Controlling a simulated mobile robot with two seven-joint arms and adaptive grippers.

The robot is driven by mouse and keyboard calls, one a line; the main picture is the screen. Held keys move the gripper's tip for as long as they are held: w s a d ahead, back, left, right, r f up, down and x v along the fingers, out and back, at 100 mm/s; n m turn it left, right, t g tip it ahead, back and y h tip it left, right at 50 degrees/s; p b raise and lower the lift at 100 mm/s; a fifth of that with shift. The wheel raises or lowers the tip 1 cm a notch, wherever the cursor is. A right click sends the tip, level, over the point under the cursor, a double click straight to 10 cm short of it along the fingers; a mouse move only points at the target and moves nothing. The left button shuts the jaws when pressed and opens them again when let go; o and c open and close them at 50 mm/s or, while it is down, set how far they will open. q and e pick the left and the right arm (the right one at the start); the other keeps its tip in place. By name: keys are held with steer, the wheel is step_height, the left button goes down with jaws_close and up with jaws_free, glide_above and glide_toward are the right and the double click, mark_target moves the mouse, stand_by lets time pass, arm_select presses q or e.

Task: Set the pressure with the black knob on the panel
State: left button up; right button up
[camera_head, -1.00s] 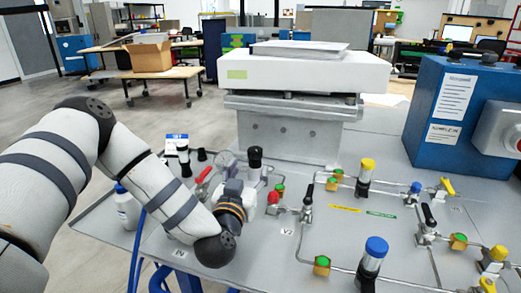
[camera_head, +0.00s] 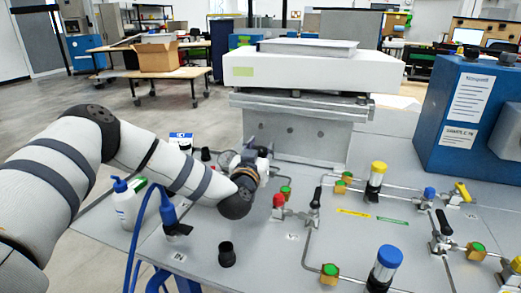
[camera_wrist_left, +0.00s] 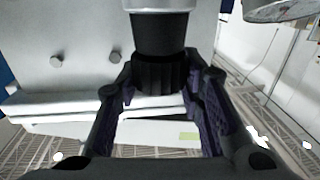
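My left gripper (camera_head: 262,152) is at the back of the panel, just in front of the big grey block. In the head view it covers the black knob. In the left wrist view the black knob (camera_wrist_left: 160,72), with a ribbed end and a grey collar, sits between the two fingers (camera_wrist_left: 160,88). A fingertip lies against each side of it, and the gripper looks shut on it. The pressure gauge and its reading cannot be made out. My right gripper is in neither view.
A red-topped valve (camera_head: 279,201) and a black lever (camera_head: 317,197) stand right of my gripper. A white bottle (camera_head: 127,205) and a black cap (camera_head: 227,255) stand at the left. The blue box (camera_head: 450,120) is far right. The grey block (camera_head: 300,135) rises close behind.

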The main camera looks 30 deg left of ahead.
arm_select(q)
steer(key=c, duration=0.4)
steer(key=shift+a+r+m+t+h+p, duration=0.1)
steer(key=shift+r+m+t+h+p, duration=0.3)
steer(key=shift+m+h, duration=0.55)
steer(key=shift+c, duration=0.2)
steer(key=shift+f+m+h, duration=0.2)
steer(key=shift+m+h, duration=0.15)
steer(key=shift+h, duration=0.45)
steer(key=shift+f+m+h, duration=0.15)
steer(key=shift+m+h, duration=0.15)
steer(key=shift+h, duration=0.45)
steer(key=o, duration=1.2)
